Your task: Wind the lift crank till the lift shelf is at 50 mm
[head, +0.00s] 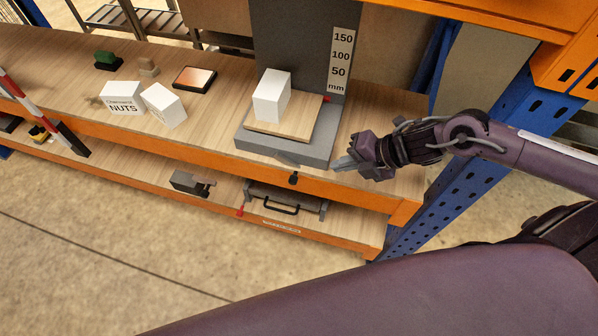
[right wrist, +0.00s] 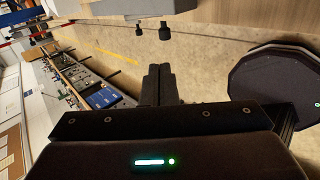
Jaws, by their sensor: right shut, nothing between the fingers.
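The lift is a grey base (head: 245,142) with a dark upright panel (head: 290,50) behind it. Its wooden lift shelf (head: 300,128) carries a white box (head: 271,95). The scale (head: 342,62) reads 50, 100 and 150 mm, and a small red pointer (head: 328,98) sits below the 50 label. The lift crank (head: 286,160) is on the front of the base, with a black knob (head: 293,178) hanging low. My left gripper is not in view.
White boxes (head: 122,96), a dark-framed tablet-like object (head: 194,79) and a green-topped block (head: 107,60) stand left on the bench. A drawer-like tray with a black handle (head: 281,208) is on the lower shelf.

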